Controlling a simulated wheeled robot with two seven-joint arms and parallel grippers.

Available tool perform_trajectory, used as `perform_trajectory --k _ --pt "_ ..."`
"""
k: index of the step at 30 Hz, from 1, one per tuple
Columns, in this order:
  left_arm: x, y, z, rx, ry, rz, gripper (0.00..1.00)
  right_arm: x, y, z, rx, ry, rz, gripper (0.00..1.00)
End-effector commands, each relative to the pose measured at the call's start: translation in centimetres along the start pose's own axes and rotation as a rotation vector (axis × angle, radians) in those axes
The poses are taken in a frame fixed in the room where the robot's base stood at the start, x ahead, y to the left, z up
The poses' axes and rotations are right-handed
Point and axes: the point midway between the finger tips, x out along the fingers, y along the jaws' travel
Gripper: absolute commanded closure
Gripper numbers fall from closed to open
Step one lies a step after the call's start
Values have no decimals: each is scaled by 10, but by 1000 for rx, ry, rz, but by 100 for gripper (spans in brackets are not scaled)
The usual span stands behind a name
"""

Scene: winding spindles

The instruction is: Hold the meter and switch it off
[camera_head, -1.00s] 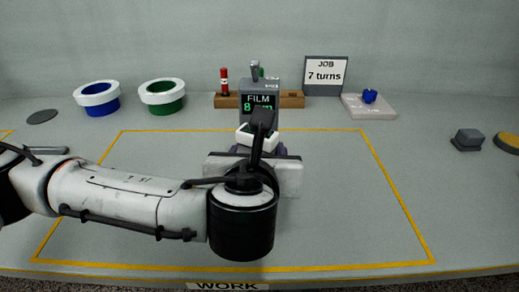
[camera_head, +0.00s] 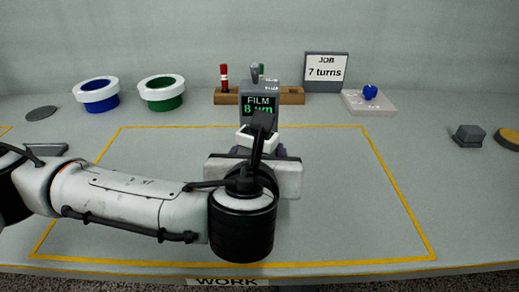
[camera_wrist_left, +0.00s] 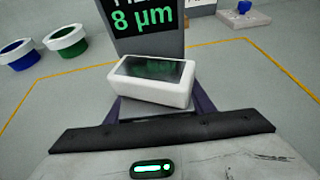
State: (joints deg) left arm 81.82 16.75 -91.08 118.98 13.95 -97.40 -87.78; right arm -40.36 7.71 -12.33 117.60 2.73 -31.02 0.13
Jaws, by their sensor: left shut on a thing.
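The meter (camera_head: 258,97) is a grey upright block at the back middle of the work area. Its lit green display reads FILM 8 µm, also in the left wrist view (camera_wrist_left: 146,20). A white-framed block with a dark glassy face (camera_wrist_left: 152,80) sits right in front of the meter's lower part. My left gripper (camera_head: 260,148) reaches in from the front and is shut on the meter. Its dark fingers show only partly beneath the white block, so the contact is hidden. My right gripper is in neither view.
A wooden rack (camera_head: 290,96) with a red peg (camera_head: 224,77) stands behind the meter. Blue (camera_head: 97,95) and green (camera_head: 162,93) white-rimmed rings stand left. A JOB sign (camera_head: 326,72) and a pale plate with a blue knob (camera_head: 370,93) are right. The yellow-outlined area's right side is clear.

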Motion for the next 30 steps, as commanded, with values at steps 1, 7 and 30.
perform_trajectory --k 1,7,30 --pt "1 0 -3 -1 1 0 85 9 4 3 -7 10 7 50" --pt "2 0 -4 0 2 0 85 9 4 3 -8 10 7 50" --pt "-31 -1 -4 1 2 -5 30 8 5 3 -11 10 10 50"
